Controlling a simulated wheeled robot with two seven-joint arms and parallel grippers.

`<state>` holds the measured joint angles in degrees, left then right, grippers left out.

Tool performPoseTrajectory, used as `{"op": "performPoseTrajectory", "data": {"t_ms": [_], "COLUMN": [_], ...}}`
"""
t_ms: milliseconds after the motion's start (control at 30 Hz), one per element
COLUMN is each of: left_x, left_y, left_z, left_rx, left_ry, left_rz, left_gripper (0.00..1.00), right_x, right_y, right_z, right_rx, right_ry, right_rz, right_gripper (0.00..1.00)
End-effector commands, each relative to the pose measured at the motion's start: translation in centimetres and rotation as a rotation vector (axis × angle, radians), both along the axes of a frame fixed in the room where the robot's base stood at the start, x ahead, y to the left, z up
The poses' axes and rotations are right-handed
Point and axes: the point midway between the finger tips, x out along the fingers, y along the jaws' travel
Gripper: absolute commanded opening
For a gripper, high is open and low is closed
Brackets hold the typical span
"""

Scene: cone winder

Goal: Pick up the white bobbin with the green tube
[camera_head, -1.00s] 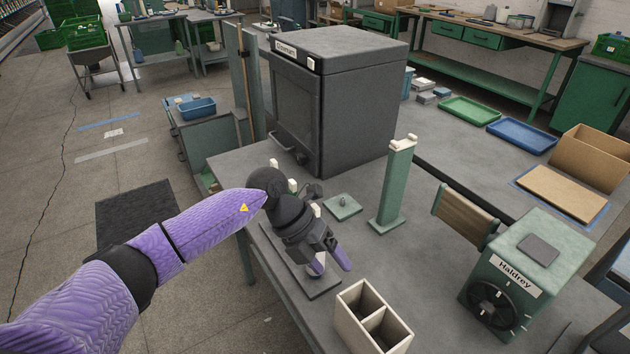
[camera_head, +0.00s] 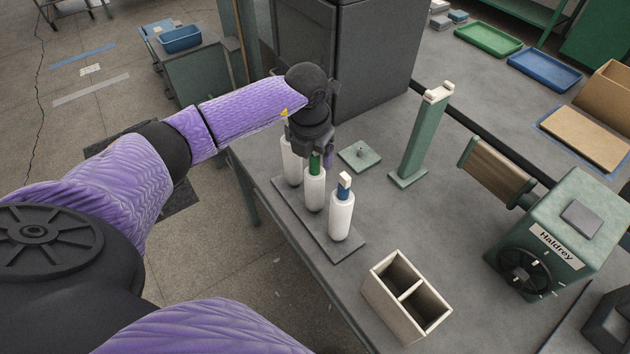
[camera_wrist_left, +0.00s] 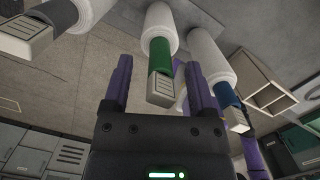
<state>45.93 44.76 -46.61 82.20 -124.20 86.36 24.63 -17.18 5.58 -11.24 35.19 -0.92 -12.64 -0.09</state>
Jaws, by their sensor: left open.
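The white bobbin with the green tube (camera_head: 314,194) stands upright in the middle of a row on a grey base plate (camera_head: 285,214). My left gripper (camera_head: 318,154) is above it, pointing down, open and empty. In the left wrist view the green tube (camera_wrist_left: 160,52) with its pale tip lies between my two spread purple fingers, with a gap on each side. The white bobbin with the blue tube (camera_head: 340,217) stands nearer the front. Another white bobbin (camera_head: 290,164) stands behind, its top hidden by my gripper. My right gripper is not in view.
A cream two-compartment box (camera_head: 405,299) stands in front of the row. The green Haldrey machine (camera_head: 556,232) is further right. A dark cabinet (camera_head: 375,60) stands behind.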

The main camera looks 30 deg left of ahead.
Motion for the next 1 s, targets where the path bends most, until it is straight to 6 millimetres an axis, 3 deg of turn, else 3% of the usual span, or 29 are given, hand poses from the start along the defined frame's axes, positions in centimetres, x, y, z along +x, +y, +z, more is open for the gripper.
{"op": "performPoseTrajectory", "data": {"t_ms": [267, 600, 867, 1000], "left_x": [0.1, 0.1, 0.1, 0.2], "left_y": [0.0, 0.0, 0.0, 0.0], "left_z": [-0.6, -0.6, -0.5, 1.6], "left_rx": [-0.001, -0.001, -0.001, -0.001], "left_ry": [0.0, 0.0, -0.001, -0.005], "left_rz": [0.0, 0.0, 0.0, -0.001], "left_gripper": [0.71, 0.0, 0.0, 0.0], "right_x": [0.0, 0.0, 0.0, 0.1], "right_y": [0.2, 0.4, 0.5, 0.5], "right_z": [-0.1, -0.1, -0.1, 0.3], "right_rx": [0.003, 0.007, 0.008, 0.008], "right_ry": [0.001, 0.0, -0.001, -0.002], "right_rz": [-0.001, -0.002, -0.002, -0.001], "right_gripper": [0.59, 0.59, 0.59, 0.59]}}
